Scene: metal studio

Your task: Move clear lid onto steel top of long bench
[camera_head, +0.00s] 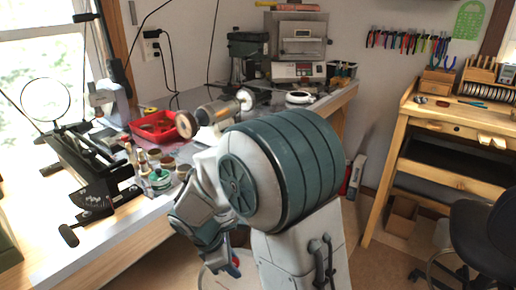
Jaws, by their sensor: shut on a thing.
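The long bench runs along the window and back wall at the left. The part of its top that shows as grey steel (270,103) lies behind my arm, with tools on it. The near part looks pale in the window light. My arm's large teal and white joint fills the middle of the view and hides part of the bench. My forearm bends down beside the bench's front edge. The gripper cannot be made out there. I cannot pick out a clear lid; a pale curved rim (214,283) low by my forearm is too hidden to name.
A red tray (158,126), small bottles and jars (158,180), a black clamp stand (95,165) and a polishing motor (215,112) crowd the bench. A small oven (298,50) stands at the back. A wooden workbench (440,120) and black stool (482,225) are at right.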

